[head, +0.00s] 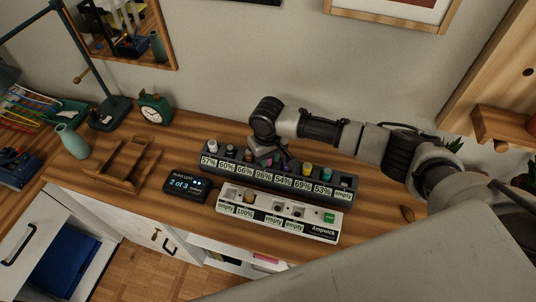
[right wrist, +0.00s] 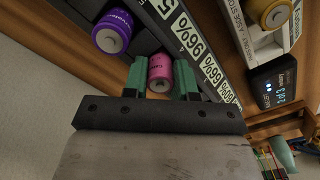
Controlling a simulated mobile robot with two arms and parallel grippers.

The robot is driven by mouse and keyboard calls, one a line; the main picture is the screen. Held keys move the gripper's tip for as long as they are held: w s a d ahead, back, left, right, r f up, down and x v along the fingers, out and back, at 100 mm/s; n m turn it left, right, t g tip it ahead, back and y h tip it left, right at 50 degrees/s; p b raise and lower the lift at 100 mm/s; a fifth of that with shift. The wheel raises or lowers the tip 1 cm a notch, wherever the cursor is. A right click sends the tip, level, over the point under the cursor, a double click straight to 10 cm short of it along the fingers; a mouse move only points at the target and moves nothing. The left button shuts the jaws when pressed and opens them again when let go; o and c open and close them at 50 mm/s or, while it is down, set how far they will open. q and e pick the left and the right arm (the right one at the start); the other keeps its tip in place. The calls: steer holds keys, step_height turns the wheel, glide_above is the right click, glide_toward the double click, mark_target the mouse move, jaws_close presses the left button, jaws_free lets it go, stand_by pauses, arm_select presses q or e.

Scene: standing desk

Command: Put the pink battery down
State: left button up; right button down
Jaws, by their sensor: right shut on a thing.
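The pink battery (right wrist: 160,72) is between the green fingertips of my right gripper (right wrist: 160,79), which is shut on it. It is at the dark battery rack (right wrist: 75,12), beside the 96% label; I cannot tell whether it is seated in a slot. In the head view my right gripper (head: 266,158) is low over the middle of the dark rack (head: 344,199), and it mostly hides the battery. A purple battery (right wrist: 113,30) stands in the rack close to the gripper. My left gripper is not in view.
Several other batteries stand in the dark rack. The white charger (head: 262,224) in front holds a gold battery (head: 249,197) in the 100% slot. A black display (head: 186,188) reads "2 of 3". A wooden stand (head: 128,168) and green clock (head: 154,108) are left.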

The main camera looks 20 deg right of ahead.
steer(key=c, duration=0.9)
jaws_free()
steer(key=shift+f, duration=0.1)
step_height(320, 180, up, 12)
steer(key=b, duration=0.1)
steer(key=shift+b, duration=0.3)
